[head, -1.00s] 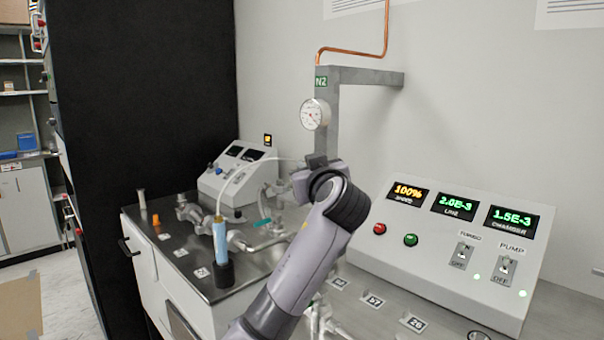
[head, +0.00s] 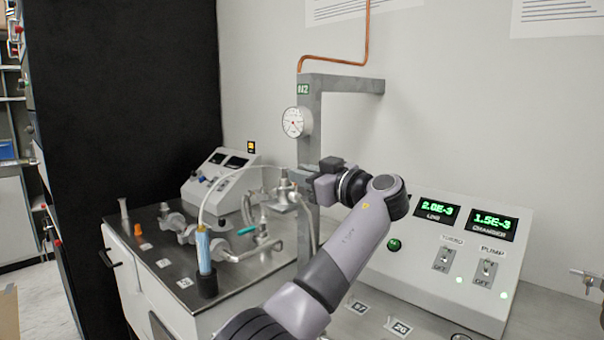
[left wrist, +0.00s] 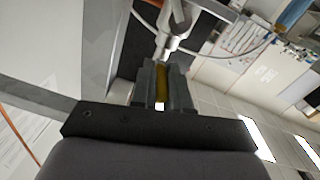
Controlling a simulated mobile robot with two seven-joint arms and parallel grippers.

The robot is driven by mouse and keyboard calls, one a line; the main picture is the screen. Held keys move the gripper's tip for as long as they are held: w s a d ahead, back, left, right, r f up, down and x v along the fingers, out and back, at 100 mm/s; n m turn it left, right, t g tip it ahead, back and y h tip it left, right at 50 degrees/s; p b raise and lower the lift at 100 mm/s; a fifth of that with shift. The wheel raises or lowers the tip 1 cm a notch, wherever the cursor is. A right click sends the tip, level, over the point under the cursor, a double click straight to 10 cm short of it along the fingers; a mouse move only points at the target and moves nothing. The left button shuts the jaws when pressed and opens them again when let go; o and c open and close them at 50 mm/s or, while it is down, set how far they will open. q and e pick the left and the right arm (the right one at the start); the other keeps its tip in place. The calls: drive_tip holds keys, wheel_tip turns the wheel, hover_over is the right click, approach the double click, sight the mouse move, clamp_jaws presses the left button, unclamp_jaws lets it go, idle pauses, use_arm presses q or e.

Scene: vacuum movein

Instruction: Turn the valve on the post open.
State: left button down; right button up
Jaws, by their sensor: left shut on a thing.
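The grey post (head: 314,150) stands at the back of the bench, with an N2 label and a round gauge (head: 296,122) on it. My left gripper (head: 302,181) reaches it from the right, below the gauge. In the left wrist view the left gripper (left wrist: 163,88) is shut on a yellow piece (left wrist: 162,85), which looks like the valve's handle. A metal fitting (left wrist: 172,42) lies just beyond the fingertips. In the head view my gripper hides most of the valve, so I cannot tell its angle. My right gripper is not in view.
Glass and metal tubing (head: 262,235) and a blue cylinder (head: 203,250) stand on the steel bench left of the post. A control panel (head: 430,270) with switches and displays stands to the right. A copper pipe (head: 366,40) rises above the post.

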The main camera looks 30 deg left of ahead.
use_arm(q)
drive_tip(key=shift+w+n+g, duration=0.15)
drive_tip(key=shift+n+g, duration=0.15)
drive_tip(key=shift+g, duration=0.1)
drive_tip(key=shift+w+n+g, duration=0.1)
drive_tip(key=shift+n+g, duration=0.2)
drive_tip(key=shift+g, duration=0.2)
drive_tip(key=c, duration=1.1)
unclamp_jaws()
drive_tip(key=shift+d, duration=0.1)
drive_tip(key=s+d, duration=0.1)
drive_tip(key=d, duration=0.5)
drive_tip(key=shift+s+d+b, duration=0.25)
drive_tip(key=shift+d+b, duration=0.1)
drive_tip(key=shift+d, duration=0.05)
drive_tip(key=shift+f, duration=0.1)
